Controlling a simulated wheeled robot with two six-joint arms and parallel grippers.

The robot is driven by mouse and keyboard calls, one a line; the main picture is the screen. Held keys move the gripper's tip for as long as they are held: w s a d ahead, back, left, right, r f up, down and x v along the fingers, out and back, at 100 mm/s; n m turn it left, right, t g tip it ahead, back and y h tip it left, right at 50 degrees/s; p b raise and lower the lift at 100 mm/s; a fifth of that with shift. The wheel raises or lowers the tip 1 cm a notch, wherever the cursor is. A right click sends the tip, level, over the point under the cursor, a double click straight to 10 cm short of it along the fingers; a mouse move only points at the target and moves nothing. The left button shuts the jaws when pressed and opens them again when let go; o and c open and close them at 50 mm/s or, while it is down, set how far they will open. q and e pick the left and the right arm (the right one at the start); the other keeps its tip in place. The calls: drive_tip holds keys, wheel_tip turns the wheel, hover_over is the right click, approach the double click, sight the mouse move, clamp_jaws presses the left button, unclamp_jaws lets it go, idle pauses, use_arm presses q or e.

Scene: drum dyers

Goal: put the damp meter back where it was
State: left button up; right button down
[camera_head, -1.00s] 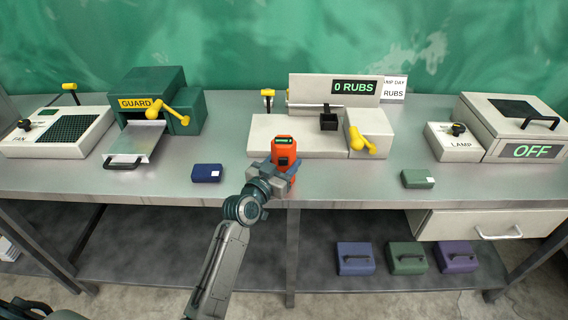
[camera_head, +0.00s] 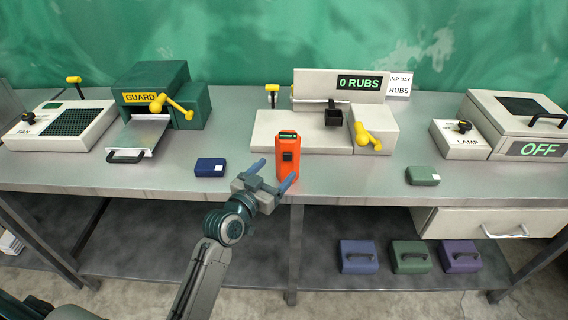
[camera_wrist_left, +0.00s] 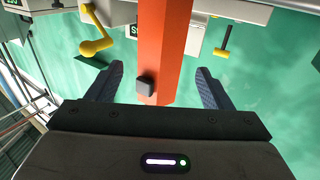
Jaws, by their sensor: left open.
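The damp meter, an orange upright block with a small dark display and a dark button (camera_head: 288,168), stands on the metal bench in front of the pale rubbing machine. My left gripper (camera_head: 273,170) is open and empty, just to the left and front of the meter. In the left wrist view the orange meter (camera_wrist_left: 168,55) stands beyond the gap between the two open blue fingers (camera_wrist_left: 160,88). I cannot tell if a finger touches it. My right gripper is not in view.
A navy box (camera_head: 210,167) lies left of the gripper and a green box (camera_head: 422,176) lies right on the bench (camera_head: 350,185). The rubbing machine (camera_head: 275,130) stands behind the meter. The guard unit (camera_head: 160,95) is at left, the lamp unit (camera_head: 460,138) at right.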

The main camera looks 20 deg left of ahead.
use_arm(q)
drive_tip(key=v, duration=0.4)
drive_tip(key=shift+s, duration=0.4)
